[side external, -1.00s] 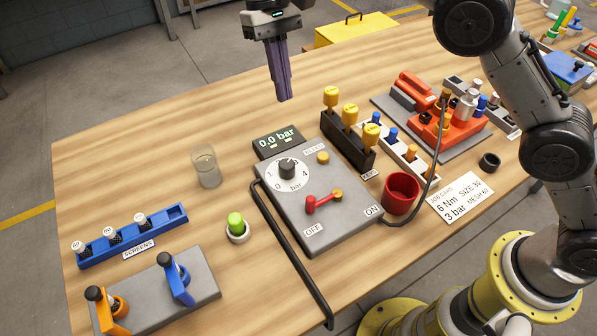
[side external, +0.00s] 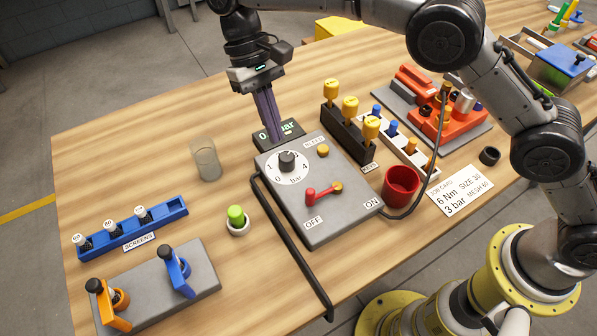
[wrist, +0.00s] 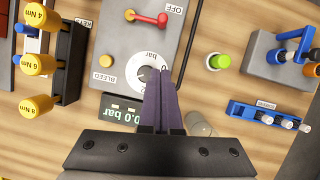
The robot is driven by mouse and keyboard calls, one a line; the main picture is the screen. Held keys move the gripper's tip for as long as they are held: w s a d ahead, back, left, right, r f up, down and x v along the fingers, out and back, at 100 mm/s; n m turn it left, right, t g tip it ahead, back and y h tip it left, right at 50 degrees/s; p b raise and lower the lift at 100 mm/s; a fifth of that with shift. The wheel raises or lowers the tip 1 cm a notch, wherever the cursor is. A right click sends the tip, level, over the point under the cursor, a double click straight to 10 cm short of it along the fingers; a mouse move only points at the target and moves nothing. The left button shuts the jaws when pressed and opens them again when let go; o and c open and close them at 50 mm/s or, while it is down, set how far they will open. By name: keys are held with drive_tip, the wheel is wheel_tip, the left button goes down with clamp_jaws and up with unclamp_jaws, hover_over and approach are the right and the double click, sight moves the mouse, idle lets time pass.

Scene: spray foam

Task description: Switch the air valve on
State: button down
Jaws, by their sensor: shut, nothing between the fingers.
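The air valve is a red lever (side external: 321,194) on the sloped top of a grey control box (side external: 340,222). Its red knob end lies towards the OFF label (side external: 313,223), and its brass pivot is on the side of the ON label (side external: 373,204). The lever also shows at the top of the wrist view (wrist: 148,18). My gripper (side external: 273,138) is shut and empty, pointing down in front of the pressure display (side external: 291,128), behind the dial (side external: 287,161). In the wrist view its purple fingers (wrist: 161,75) are together and reach over the dial's edge.
A black rail (side external: 290,245) runs along the box's left side. Yellow keys (side external: 350,108) stand in a black rack behind the box. A red cup (side external: 400,186) and a hose are at its right.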

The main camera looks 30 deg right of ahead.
sight(325, 190)
drive_tip(key=x, duration=0.8)
drive_tip(key=shift+s+d, duration=0.1)
drive_tip(key=shift+s+d+r, duration=0.15)
drive_tip(key=shift+s+r, duration=0.05)
drive_tip(key=shift+s, duration=0.8)
drive_tip(key=shift+s+d, duration=0.1)
drive_tip(key=shift+s, duration=0.7)
